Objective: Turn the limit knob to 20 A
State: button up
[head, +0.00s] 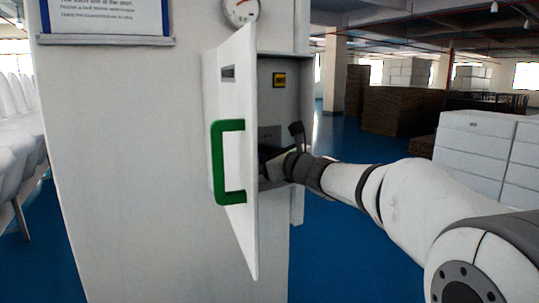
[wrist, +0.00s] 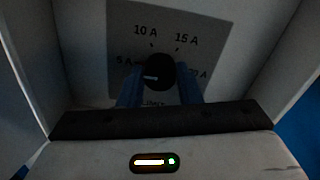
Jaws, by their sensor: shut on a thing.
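The limit knob (wrist: 159,66) is a round black dial on a grey scale plate (wrist: 205,35) inside the open cabinet. A pale pointer mark on it points left, a little below the 5 A label. The plate reads 5 A, 10 A and 15 A clockwise; the label at the right, ending in "A", is partly hidden. My gripper (wrist: 159,85) is shut on the knob, with one blue finger on its left and one on its right. In the head view my gripper (head: 276,157) reaches into the cabinet, and the knob itself is hidden there.
The cabinet door (head: 238,90), with a green handle (head: 217,165), stands open just left of my gripper. Side walls enclose the plate. A round gauge (head: 241,9) is above the cabinet.

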jog(key=c, duration=0.3)
jog(key=shift+d, duration=0.15)
jog(key=shift+c, duration=0.5)
